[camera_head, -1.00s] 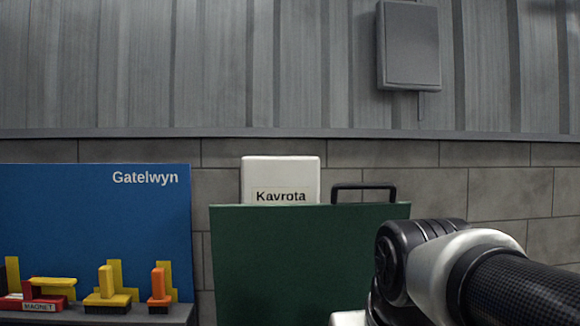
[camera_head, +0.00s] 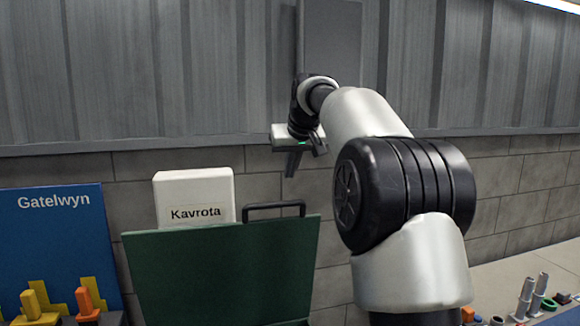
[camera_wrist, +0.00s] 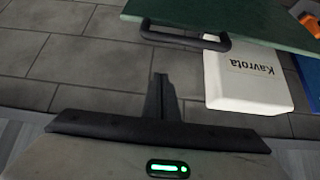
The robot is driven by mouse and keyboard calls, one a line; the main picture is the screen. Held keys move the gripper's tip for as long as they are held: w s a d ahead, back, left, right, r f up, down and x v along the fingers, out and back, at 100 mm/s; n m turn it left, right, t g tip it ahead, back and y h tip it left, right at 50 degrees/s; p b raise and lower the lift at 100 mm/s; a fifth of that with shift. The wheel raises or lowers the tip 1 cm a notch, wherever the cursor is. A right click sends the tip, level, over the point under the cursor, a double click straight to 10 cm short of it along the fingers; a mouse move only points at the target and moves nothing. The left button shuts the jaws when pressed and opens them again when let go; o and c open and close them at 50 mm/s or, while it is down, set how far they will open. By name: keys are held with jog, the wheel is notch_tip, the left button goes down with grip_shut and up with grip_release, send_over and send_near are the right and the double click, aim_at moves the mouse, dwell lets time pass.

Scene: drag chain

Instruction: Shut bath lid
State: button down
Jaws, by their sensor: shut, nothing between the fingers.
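The bath lid is a green panel (camera_head: 225,270) standing raised, with a black handle (camera_head: 248,211) on its top edge. In the wrist view the lid (camera_wrist: 240,18) crosses the top, and its handle (camera_wrist: 185,38) juts towards my gripper. My gripper (camera_head: 291,172) is up and to the right of the handle in the head view, apart from it, fingers pointing down. The wrist view shows my gripper's fingers (camera_wrist: 160,82) together with nothing between them. The bath under the lid is out of view.
A white box labelled Kavrota (camera_head: 194,195) stands behind the lid; it also shows in the wrist view (camera_wrist: 245,80). A blue Gatelwyn board (camera_head: 62,240) with yellow and orange pieces is at left. A grey wall cabinet (camera_head: 332,45) hangs behind my arm. Small parts lie at lower right.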

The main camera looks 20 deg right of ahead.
jog(key=f, duration=0.2)
jog(key=w+f, duration=0.1)
jog(key=f, duration=0.3)
jog(key=shift+w+p, duration=0.3)
jog(key=shift+w, duration=0.05)
jog(key=shift+s+f, duration=0.35)
jog(key=shift+s, duration=0.15)
jog(key=shift+f, duration=0.1)
